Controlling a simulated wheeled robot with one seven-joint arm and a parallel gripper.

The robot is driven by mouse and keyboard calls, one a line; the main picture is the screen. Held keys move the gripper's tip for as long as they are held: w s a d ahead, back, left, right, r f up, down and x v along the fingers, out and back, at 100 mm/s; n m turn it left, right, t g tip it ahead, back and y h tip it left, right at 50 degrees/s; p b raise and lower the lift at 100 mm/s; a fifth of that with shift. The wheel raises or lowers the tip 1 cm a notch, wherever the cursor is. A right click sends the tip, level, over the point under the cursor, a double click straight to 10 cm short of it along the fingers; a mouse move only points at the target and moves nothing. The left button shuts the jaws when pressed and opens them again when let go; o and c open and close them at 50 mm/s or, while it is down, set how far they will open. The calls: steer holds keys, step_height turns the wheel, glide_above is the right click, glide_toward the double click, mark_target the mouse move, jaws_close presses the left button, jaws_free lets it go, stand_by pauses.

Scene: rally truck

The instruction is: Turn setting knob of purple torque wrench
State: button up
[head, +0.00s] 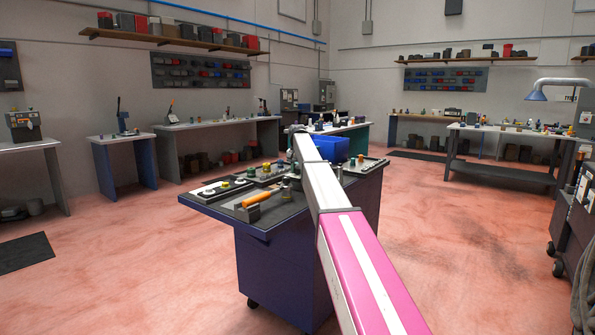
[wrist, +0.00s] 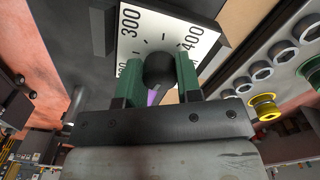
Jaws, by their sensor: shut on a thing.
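In the wrist view, my gripper (wrist: 158,78) has its two green fingers on either side of a dark rounded knob (wrist: 159,66) and is shut on it. The knob stands in front of a white dial plate (wrist: 147,22) marked with ticks and the numbers 300 and 400. A small purple part (wrist: 152,97), likely of the torque wrench, shows between the fingers; the rest of the wrench is hidden. In the head view my arm reaches over the workbench cart, and the knob cannot be made out there.
The dark blue cart (head: 262,270) carries an orange-handled tool (head: 263,196), trays of small parts and a blue bin (head: 331,148). In the wrist view, a row of sockets and a yellow piece (wrist: 264,108) lie close to the right. Open floor surrounds the cart.

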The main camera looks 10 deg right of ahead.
steer(key=o, duration=0.6)
steer(key=shift+o, duration=0.2)
step_height(320, 180, up, 11)
